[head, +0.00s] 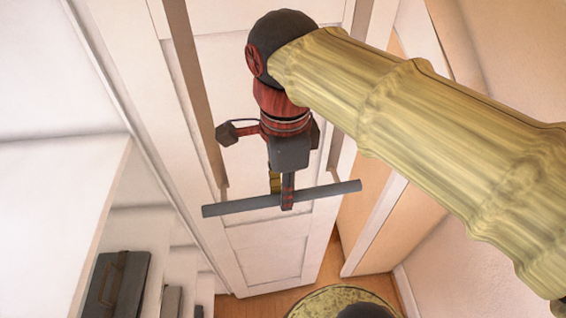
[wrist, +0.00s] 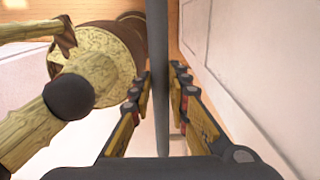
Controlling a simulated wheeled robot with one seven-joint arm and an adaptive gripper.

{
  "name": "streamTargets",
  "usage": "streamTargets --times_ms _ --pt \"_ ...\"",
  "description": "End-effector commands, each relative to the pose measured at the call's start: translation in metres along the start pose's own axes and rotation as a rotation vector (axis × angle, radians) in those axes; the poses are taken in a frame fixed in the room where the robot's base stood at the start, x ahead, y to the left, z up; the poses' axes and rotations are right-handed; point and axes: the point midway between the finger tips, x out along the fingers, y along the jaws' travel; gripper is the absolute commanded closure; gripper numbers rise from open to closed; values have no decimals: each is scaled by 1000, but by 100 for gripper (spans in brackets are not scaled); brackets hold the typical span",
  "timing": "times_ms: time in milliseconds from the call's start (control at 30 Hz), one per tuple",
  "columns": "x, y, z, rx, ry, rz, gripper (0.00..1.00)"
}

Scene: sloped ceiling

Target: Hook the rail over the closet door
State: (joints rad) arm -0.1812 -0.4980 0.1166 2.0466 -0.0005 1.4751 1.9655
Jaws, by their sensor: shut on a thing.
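The closet door (head: 270,240) is a white panelled door in the middle of the head view, seen from above. It also fills the right of the wrist view (wrist: 235,60). The rail (head: 232,205) is a straight grey bar held crosswise in front of the door panels. My gripper (head: 287,193) is shut on the rail near its middle. In the wrist view, the rail (wrist: 158,60) runs up between the two fingers (wrist: 160,82).
White closet shelves (head: 168,245) stand left of the door, with a dark grey case (head: 118,285) on them. A cream wall (head: 505,60) is on the right. Some wooden floor (head: 262,303) shows below the door.

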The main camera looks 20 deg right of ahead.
Motion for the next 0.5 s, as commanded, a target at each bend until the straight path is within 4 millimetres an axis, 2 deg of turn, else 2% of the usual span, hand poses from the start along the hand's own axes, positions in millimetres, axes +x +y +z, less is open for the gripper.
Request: streamTargets --times_ms 33,167,500 --pt "-6 2 1 -3 0 -1 100" --pt "-8 2 1 -4 0 1 100" --pt "-7 -21 1 -3 0 1 100"
